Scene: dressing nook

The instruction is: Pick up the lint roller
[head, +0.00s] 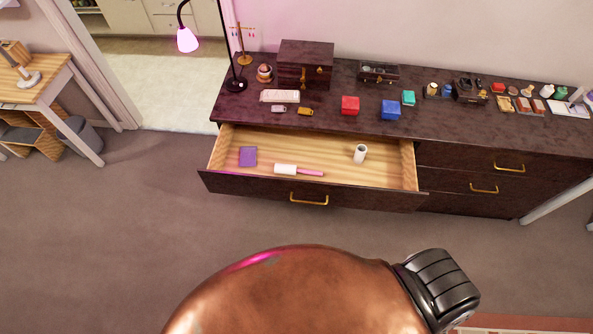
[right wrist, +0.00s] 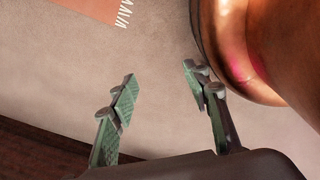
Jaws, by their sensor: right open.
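The lint roller (head: 298,170) lies in the open drawer (head: 225,172), near the drawer's front wall. It has a white roll at the left and a pink handle pointing right. My right gripper (right wrist: 163,85) shows only in the right wrist view. It is open and empty, above the floor and away from the drawer. The lint roller does not show in the right wrist view. My left gripper is in neither view.
The drawer also holds a purple item (head: 248,157) at the left and a white cylinder (head: 360,153) at the right. The dark dresser top (head: 335,105) bears a lamp (head: 236,83), boxes and small items. Open floor (head: 130,230) lies in front.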

